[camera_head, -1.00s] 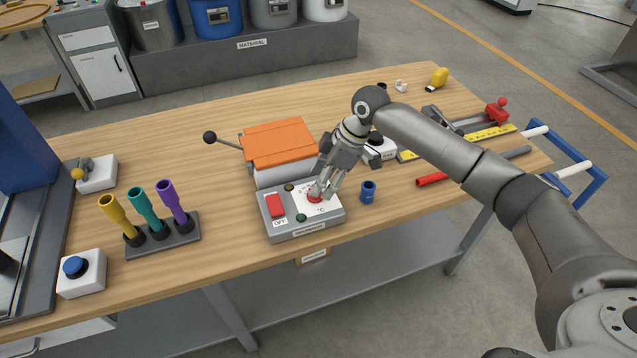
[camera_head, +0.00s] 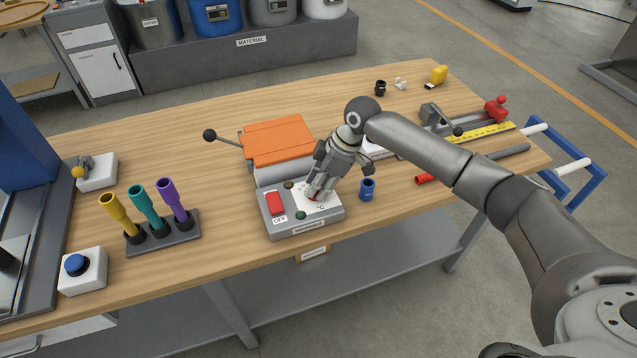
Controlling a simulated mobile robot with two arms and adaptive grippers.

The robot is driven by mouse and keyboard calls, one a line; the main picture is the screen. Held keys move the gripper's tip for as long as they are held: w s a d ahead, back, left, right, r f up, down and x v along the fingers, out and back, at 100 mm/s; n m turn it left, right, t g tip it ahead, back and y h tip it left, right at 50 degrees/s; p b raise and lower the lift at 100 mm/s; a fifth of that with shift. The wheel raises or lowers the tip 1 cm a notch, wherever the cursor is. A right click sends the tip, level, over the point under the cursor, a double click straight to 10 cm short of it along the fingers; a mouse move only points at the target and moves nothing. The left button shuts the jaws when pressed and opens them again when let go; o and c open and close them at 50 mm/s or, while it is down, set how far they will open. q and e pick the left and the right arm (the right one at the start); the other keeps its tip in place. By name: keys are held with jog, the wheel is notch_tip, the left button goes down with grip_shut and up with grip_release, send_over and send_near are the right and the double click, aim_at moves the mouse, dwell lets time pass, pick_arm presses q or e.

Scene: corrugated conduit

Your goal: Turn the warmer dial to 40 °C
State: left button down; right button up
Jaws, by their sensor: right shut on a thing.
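The warmer is a grey control box (camera_head: 306,228) with an orange-lidded part (camera_head: 278,142) behind it, on the wooden table. Its white dial face (camera_head: 329,203) bears a °C mark. The red dial (camera_head: 314,197) is mostly hidden by my right gripper (camera_head: 313,193), which comes down from above right and is shut on it. The dial's pointer and scale numbers are hidden or too small to read. A red switch (camera_head: 275,203) marked OFF is on the left of the box, with a green lamp (camera_head: 300,215) beside it. My left gripper is not in view.
A blue cup-like fitting (camera_head: 367,189) stands just right of the warmer. A rack (camera_head: 163,238) with yellow, teal and purple tools stands to the left, near a blue button box (camera_head: 81,271). A lever with a black knob (camera_head: 209,135) sticks out from the warmer's left.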

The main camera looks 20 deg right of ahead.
jog(key=shift+s+r+m+p, duration=0.1)
jog(key=shift+m+p, duration=0.2)
jog(key=shift+p, duration=0.35)
jog(key=m+p, duration=0.2)
jog(key=p, duration=0.1)
jog(key=m+t+h+p, duration=0.1)
jog(key=m+p, duration=0.1)
jog(key=p, duration=0.2)
jog(key=shift+s+a+r+m+t, duration=0.2)
jog(key=shift+m+t, duration=0.1)
jog(key=shift+m, duration=0.1)
jog(key=shift+f+m+t+h+p, duration=0.3)
jog(key=shift+m+t+h+p, duration=0.15)
jog(key=shift+m+p, duration=0.9)
jog(key=o, duration=1)
jog(key=shift+o, duration=0.2)
